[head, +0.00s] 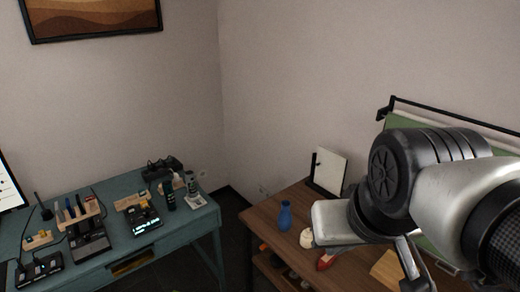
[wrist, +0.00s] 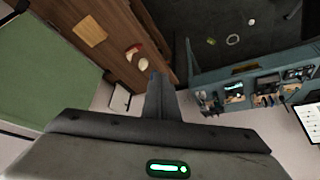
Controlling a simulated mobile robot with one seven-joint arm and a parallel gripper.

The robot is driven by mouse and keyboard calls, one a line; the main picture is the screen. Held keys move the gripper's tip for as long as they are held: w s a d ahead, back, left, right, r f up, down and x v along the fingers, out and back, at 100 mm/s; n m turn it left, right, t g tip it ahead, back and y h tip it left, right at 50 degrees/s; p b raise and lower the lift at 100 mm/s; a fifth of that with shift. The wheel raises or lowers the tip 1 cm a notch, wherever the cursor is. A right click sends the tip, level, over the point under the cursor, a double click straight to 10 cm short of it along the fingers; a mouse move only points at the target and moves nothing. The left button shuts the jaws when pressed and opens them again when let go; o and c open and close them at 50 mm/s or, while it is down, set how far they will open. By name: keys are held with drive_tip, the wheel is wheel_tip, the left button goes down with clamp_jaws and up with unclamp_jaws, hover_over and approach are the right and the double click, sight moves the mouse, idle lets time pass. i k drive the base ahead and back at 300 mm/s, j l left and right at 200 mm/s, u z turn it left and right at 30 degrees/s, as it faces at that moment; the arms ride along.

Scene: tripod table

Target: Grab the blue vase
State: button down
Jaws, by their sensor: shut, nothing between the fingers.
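The blue vase (head: 285,215) stands upright near the left edge of the brown wooden table (head: 258,217) in the head view. I cannot make it out in the wrist view, where my gripper may cover it. My gripper (wrist: 159,80) is shut and empty in the wrist view, with the brown table beyond its fingers. In the head view my arm fills the right side, over the table and to the right of the vase. The vase is apart from my gripper.
A white object (head: 306,238), a red object (head: 325,261) and a wooden board (head: 388,268) are on the brown table. A white panel (head: 329,170) stands at its back. A teal desk (head: 88,276) with several devices is at left, across a floor gap.

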sight(284, 217)
drive_tip(key=i+j+z, duration=0.15)
drive_tip(key=z, duration=0.3)
drive_tip(key=i+j+z, duration=0.1)
drive_tip(key=j+z, duration=0.2)
drive_tip(key=z, duration=0.15)
drive_tip(key=i+j, duration=0.1)
drive_tip(key=j, duration=0.3)
drive_tip(key=i+j+z, duration=0.15)
drive_tip(key=j, duration=0.7)
drive_tip(key=i+j+z, duration=0.15)
drive_tip(key=j, duration=0.25)
